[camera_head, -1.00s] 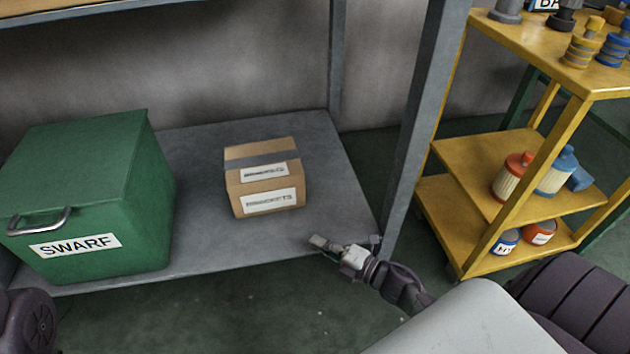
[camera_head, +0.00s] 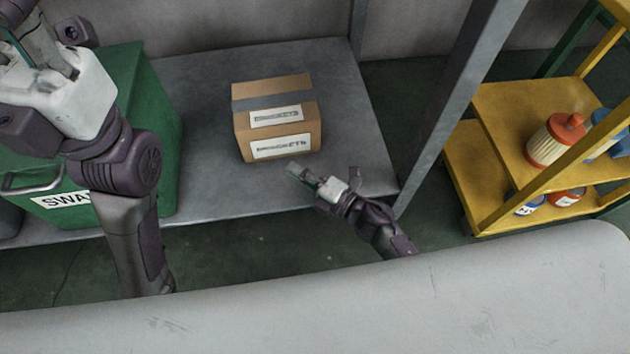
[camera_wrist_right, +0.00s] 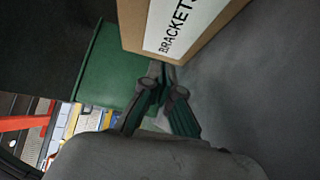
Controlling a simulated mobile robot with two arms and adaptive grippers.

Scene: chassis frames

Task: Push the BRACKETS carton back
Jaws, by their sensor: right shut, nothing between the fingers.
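The BRACKETS carton (camera_head: 240,125) is a brown cardboard box with a grey tape band and white labels. It stands upright on the grey shelf (camera_head: 215,190). It also shows at the top of the right wrist view (camera_wrist_right: 132,25), its label partly cut off. My right gripper (camera_head: 294,170) is shut and empty, low in front of the carton's labelled face. In the right wrist view its fingertips (camera_wrist_right: 164,70) lie close to the carton's lower edge; I cannot tell whether they touch. My left gripper (camera_head: 38,45) is raised at the upper left, its fingers partly cut off.
A green SWARF bin (camera_head: 150,100) stands left of the carton, partly behind my left arm. A grey shelf post (camera_head: 455,100) rises at the right. A yellow rack (camera_head: 500,115) with several canisters is beyond it. The shelf behind the carton is clear.

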